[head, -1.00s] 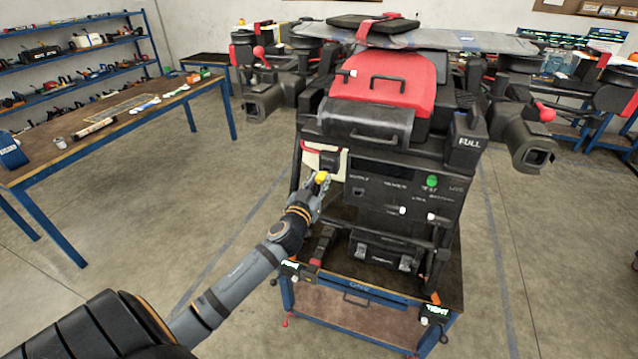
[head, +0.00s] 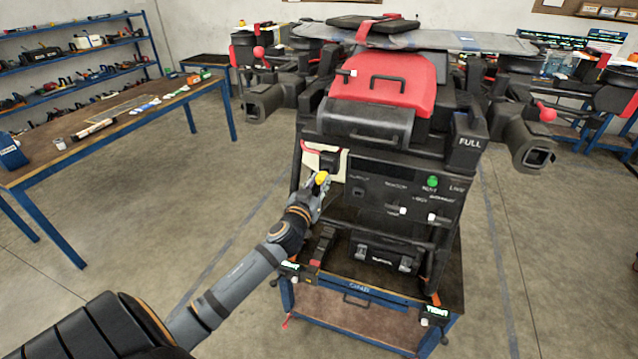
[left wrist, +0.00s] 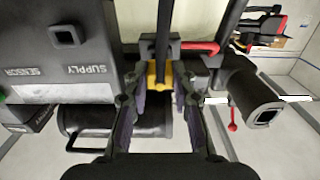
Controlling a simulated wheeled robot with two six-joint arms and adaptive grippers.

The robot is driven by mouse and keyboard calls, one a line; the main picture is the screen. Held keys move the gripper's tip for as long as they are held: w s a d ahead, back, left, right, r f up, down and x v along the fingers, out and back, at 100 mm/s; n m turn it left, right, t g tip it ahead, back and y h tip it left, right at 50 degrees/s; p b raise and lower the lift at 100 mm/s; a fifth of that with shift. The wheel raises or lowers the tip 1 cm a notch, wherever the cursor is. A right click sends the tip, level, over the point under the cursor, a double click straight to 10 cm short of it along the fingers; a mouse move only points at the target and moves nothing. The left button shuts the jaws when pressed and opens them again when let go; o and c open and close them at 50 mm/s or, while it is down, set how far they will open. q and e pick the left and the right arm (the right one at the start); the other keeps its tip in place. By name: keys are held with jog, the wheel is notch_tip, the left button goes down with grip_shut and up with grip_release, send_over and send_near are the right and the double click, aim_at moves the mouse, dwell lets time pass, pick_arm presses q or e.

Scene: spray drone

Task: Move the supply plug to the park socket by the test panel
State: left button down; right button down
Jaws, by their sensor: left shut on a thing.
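The supply plug (head: 321,178) shows a yellow collar beside the left edge of the black test panel (head: 405,190). My left gripper (head: 316,190) is shut on the plug. In the left wrist view the yellow collar (left wrist: 155,76) sits between the fingertips of my left gripper (left wrist: 157,98), with a dark bar crossing above it. A dark fitting with a red pipe (left wrist: 200,47) is close behind; I cannot tell whether the plug is seated in it. A square socket (left wrist: 65,35) is on the panel beside the word SUPPLY. My right gripper is not in view.
The drone (head: 380,85), with a red tank cover, stands on a blue-framed cart (head: 360,290). A black case (head: 385,250) lies below the panel. Dark nozzles (head: 270,98) stick out at both sides. A workbench (head: 110,130) stands at left; the floor between is clear.

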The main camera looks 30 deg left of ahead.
pick_arm(q)
jog(key=shift+x, duration=1.25)
jog(key=c, duration=1)
grip_release()
jog(key=shift+c, duration=0.2)
jog(key=v, duration=1.2)
jog(key=shift+f, duration=0.1)
